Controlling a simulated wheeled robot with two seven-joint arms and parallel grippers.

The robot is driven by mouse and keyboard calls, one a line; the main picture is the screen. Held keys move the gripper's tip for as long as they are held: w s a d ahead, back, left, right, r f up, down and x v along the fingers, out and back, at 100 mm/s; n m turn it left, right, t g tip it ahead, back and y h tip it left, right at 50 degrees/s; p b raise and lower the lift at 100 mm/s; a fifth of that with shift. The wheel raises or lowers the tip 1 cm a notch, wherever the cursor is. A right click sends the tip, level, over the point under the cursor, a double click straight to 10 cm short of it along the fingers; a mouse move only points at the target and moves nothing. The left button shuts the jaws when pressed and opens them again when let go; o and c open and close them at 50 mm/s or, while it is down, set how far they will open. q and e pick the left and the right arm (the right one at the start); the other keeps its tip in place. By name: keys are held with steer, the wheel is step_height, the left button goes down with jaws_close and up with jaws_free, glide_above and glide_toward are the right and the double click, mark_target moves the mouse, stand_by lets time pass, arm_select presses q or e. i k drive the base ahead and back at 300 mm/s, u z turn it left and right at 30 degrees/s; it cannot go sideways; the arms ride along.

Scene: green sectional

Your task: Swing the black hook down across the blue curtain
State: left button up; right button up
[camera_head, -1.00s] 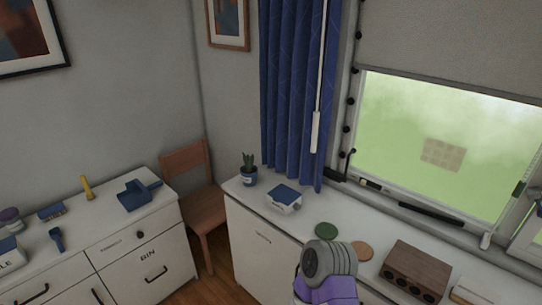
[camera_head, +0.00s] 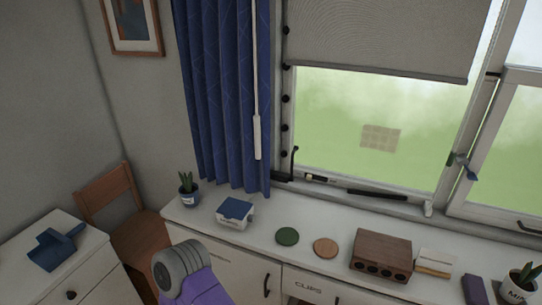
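The blue curtain (camera_head: 222,95) hangs gathered at the left side of the window, its lower end just above the white counter. A thin black hook (camera_head: 294,160) stands upright at the window's lower left corner, to the right of the curtain and apart from it; its top bends slightly to the right. A white wand (camera_head: 257,135) hangs down along the curtain's right edge. Part of my own arm, purple and grey, shows at the bottom. Neither gripper is in view.
The white counter (camera_head: 340,231) holds a potted plant (camera_head: 188,188), a blue-topped box (camera_head: 235,213), a green disc (camera_head: 287,236), an orange disc (camera_head: 325,248) and a brown block with holes (camera_head: 382,254). A wooden chair (camera_head: 110,195) stands at left. A grey blind (camera_head: 385,38) covers the upper window.

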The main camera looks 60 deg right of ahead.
mark_target(296, 148)
steer(key=i, duration=1.4)
steer(key=z, duration=1.85)
